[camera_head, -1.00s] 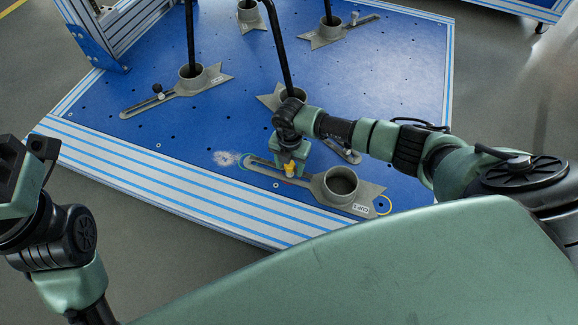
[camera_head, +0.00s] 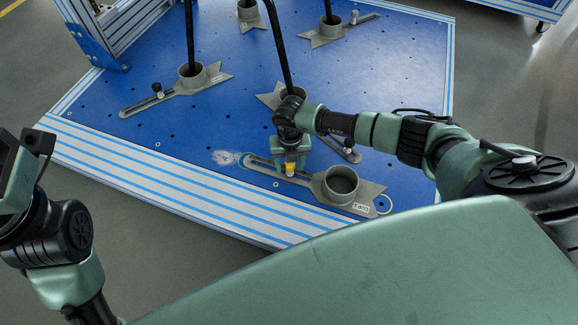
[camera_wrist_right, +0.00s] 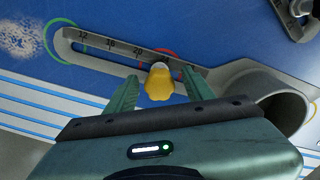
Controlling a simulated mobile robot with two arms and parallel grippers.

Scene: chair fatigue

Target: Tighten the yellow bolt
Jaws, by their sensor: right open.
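The yellow bolt (camera_head: 290,168) stands in the slot of the near grey slotted bracket (camera_head: 365,200), which has a round cup at its right. In the right wrist view the bolt (camera_wrist_right: 159,84) is between the two green fingers of my right gripper (camera_wrist_right: 160,77), with a small gap visible beside each finger. My right gripper (camera_head: 291,162) is open and points down over the bolt. The bolt's lower part is hidden in the wrist view. My left gripper (camera_head: 25,165) is at the left edge, away from the bracket, and its jaws are unclear.
The bracket lies on a blue perforated platform (camera_head: 190,130) with a striped aluminium edge (camera_head: 170,190). The wrist view shows scale numbers, a green ring (camera_wrist_right: 48,45) and a red ring (camera_wrist_right: 172,54). Other brackets (camera_head: 195,75) and black posts (camera_head: 280,45) stand behind.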

